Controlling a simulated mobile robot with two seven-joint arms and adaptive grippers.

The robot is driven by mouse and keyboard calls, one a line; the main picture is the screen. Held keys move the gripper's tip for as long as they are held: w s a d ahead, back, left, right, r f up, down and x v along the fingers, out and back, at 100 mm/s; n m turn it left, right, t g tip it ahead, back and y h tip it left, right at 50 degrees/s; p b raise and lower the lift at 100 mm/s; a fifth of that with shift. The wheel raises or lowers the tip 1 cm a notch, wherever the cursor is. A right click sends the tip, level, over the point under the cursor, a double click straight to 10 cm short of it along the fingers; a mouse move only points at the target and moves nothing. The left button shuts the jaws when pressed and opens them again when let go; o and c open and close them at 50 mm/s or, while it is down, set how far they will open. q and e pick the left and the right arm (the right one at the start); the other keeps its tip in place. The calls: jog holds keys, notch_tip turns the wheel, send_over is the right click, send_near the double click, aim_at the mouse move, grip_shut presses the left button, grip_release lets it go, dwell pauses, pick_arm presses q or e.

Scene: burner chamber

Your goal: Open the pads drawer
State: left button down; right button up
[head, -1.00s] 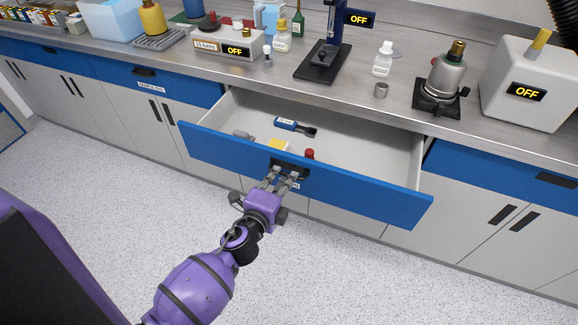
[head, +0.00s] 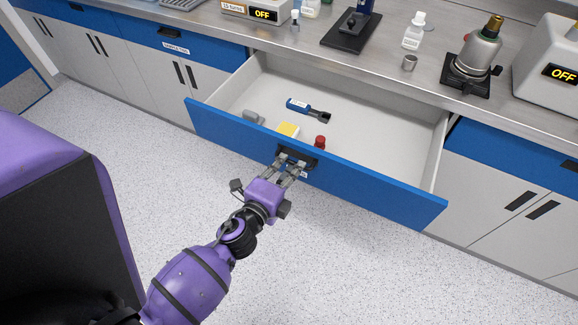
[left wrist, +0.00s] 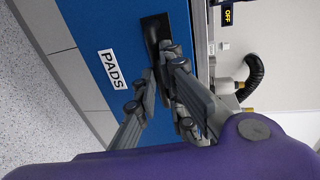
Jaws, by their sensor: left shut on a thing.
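The pads drawer (head: 375,187) has a blue front and stands pulled well out from the counter. In the left wrist view its front (left wrist: 88,48) carries a white label (left wrist: 112,69) reading PADS. My left gripper (head: 289,168) is shut on the dark handle (head: 297,157) at the middle of the drawer front; the gripper also shows in the left wrist view (left wrist: 158,88). The open drawer holds a blue and black tool (head: 307,110), a yellow block (head: 288,130), a red-topped item (head: 320,142) and a grey item (head: 253,117). My right gripper is not in view.
The counter above holds a metal flask on a black burner stand (head: 472,60), a white bottle (head: 414,31), a small metal cup (head: 409,63) and a black stand base (head: 351,30). Another blue drawer (head: 512,147) is shut at right. The speckled floor in front is clear.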

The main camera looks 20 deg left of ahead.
pick_arm(q)
jog(key=c, duration=1.8)
grip_release()
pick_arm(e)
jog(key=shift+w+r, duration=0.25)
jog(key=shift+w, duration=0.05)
pick_arm(q)
jog(key=shift+s, duration=0.1)
jog(key=s, duration=0.4)
jog(key=s+r, duration=0.1)
jog(key=s, duration=0.2)
jog(key=s+r, duration=0.1)
jog(key=s, duration=0.3)
jog(key=shift+s+a+r, duration=0.15)
jog(key=shift+s+a, duration=0.05)
jog(key=shift+s, duration=0.1)
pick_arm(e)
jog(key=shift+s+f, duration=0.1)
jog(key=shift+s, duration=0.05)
